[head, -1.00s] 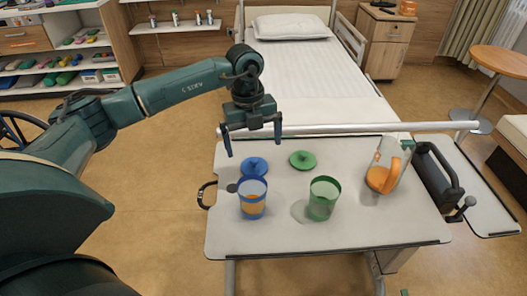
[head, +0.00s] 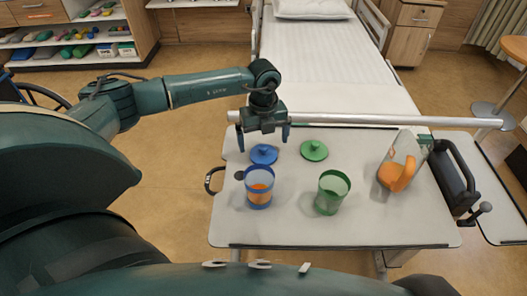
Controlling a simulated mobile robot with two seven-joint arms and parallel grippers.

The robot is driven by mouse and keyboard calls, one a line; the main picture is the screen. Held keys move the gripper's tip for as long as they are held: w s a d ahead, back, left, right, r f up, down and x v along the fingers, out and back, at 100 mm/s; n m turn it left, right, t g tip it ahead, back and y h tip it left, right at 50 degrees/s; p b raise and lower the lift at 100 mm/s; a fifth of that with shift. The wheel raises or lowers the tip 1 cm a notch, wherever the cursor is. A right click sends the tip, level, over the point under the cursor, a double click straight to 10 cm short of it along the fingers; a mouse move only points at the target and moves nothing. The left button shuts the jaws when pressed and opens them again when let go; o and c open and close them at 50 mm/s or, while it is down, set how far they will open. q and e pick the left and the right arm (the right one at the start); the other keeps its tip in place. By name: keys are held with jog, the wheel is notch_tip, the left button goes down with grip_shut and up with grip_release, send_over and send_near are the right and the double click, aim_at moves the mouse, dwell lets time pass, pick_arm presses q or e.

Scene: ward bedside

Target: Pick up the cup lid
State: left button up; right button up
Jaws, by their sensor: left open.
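A blue cup lid (head: 264,154) with a knob lies on the overbed table (head: 290,228), behind a blue cup (head: 259,187) that holds orange liquid. A green cup lid (head: 314,150) lies to its right, behind an empty-looking green cup (head: 333,192). My left gripper (head: 264,142) is open and empty, with its fingers pointing down on either side above the blue lid. I cannot tell how far the fingertips are above the table. My right gripper is not in view.
A clear jug (head: 401,161) with orange contents stands at the table's right, beside a dark handled device (head: 454,178). A white rail (head: 370,119) runs along the table's far edge, before the bed (head: 322,66). The table's front strip is clear.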

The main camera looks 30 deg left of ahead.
aim_at(263, 147)
pick_arm(q)
notch_tip(263, 147, down, 4)
jog(key=shift+r, duration=0.25)
jog(key=c, duration=1)
